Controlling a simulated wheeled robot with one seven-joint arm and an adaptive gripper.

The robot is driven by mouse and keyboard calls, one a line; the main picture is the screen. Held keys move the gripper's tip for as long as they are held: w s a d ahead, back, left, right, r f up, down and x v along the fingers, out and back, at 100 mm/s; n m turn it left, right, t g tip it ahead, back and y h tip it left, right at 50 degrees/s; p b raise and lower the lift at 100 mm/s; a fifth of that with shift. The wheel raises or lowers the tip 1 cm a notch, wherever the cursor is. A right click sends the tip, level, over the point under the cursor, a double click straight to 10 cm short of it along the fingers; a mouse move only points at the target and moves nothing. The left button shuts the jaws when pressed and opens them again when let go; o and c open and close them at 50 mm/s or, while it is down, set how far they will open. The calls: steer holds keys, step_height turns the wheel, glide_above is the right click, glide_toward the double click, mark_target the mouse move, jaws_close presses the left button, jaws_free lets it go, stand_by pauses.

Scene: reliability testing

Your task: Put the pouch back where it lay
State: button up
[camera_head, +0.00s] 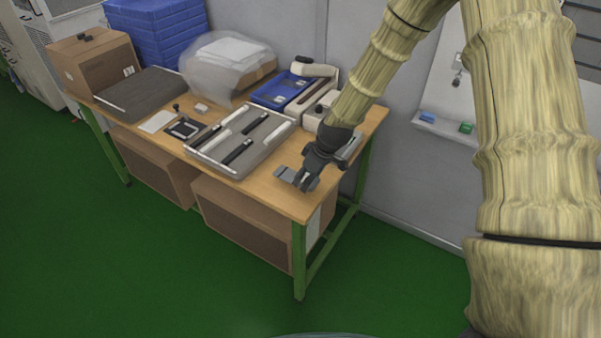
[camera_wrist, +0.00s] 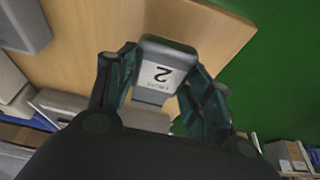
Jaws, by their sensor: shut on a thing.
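A small grey pouch (camera_wrist: 165,52) with a white label reading "2" is between the fingers of my gripper (camera_wrist: 158,80) in the wrist view. The fingers are shut on it from both sides. In the head view my gripper (camera_head: 306,178) is over the front right part of the wooden table (camera_head: 285,203), right of the grey tray. I cannot tell whether the pouch touches the tabletop. The lower part of the pouch is partly hidden by the fingers.
A grey tray (camera_head: 212,162) with light and black items lies left of my gripper. Behind it are a blue tray (camera_head: 268,91) and a clear plastic bag (camera_head: 205,82). A dark grey flat case (camera_head: 140,92) lies farther left. Bare wood lies around the front right corner.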

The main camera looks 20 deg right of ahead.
steer(key=w, duration=0.2)
steer(key=w+p, duration=0.1)
steer(key=w, duration=0.1)
steer(key=shift+w+a+f, duration=0.2)
steer(key=shift+w+f+p, duration=0.1)
steer(key=shift+f+p, duration=0.65)
steer(key=shift+f, duration=1)
steer(key=shift+f, duration=0.2)
steer(key=o, duration=1.1)
steer(key=shift+c, duration=0.2)
steer(key=shift+r, duration=0.1)
steer(key=shift+r, duration=0.2)
steer(key=shift+b+v, duration=1.65)
steer(key=shift+v, duration=4.25)
